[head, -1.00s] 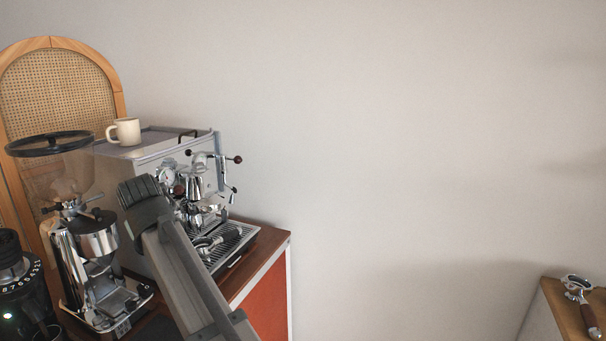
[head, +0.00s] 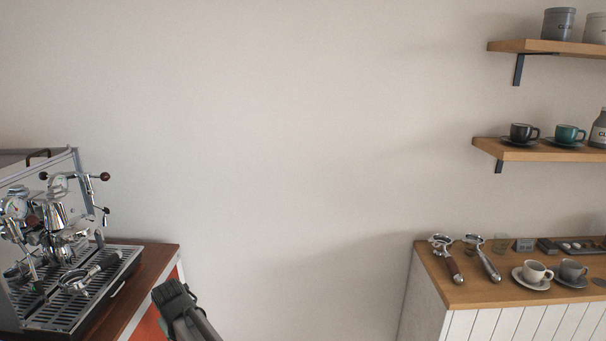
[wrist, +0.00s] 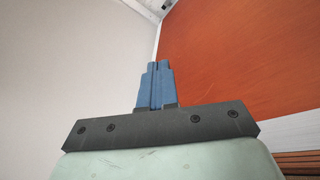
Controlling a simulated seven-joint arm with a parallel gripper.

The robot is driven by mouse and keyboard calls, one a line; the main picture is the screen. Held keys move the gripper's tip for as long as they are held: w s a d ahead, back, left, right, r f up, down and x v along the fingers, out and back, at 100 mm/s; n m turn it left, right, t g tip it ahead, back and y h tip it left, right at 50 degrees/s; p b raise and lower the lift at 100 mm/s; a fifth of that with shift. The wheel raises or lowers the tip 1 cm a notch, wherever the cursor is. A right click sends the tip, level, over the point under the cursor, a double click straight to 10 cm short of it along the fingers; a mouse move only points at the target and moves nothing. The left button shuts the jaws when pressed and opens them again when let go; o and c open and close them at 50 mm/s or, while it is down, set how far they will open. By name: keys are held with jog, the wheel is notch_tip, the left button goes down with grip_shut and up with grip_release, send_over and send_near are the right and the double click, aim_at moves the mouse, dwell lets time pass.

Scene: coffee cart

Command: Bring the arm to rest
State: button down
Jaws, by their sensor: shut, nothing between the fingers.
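My gripper shows in the wrist view (wrist: 158,72), its two blue fingers together with nothing between them. Behind the fingers are a pale wall and an orange cart panel. In the head view, a dark part of my arm stands at the bottom, just right of the espresso cart; the fingertips cannot be made out there. It appears apart from the cart and the machine.
An espresso machine (head: 60,240) stands on the cart (head: 150,262) at the left, a portafilter on its tray. At the right, a wooden counter (head: 470,290) holds two portafilters and cups. Shelves (head: 540,150) hang above it. Bare wall lies between.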

jog(key=s+d+f+m+g+h, duration=0.15)
jog(key=s+d+f, duration=0.25)
jog(key=d+f, duration=1.2)
jog(key=s+d+f+m+g+h, duration=0.1)
jog(key=s+d+f+m+g, duration=0.25)
jog(key=d+f, duration=1.15)
jog(key=s+d+f+m+g, duration=0.1)
jog(key=s+d+f, duration=0.2)
jog(key=s+d, duration=0.3)
jog(key=s+d+f+m+g+y, duration=0.1)
jog(key=s+d+f+m+g, duration=0.1)
jog(key=s+d, duration=0.5)
jog(key=s+d+f+m+g, duration=0.1)
jog(key=s+d+f, duration=0.3)
jog(key=s, duration=1.2)
jog(key=d+g, duration=0.1)
jog(key=d, duration=0.2)
jog(key=shift+s+f+m, duration=0.15)
jog(key=shift+s+m, duration=0.15)
jog(key=shift+s, duration=0.05)
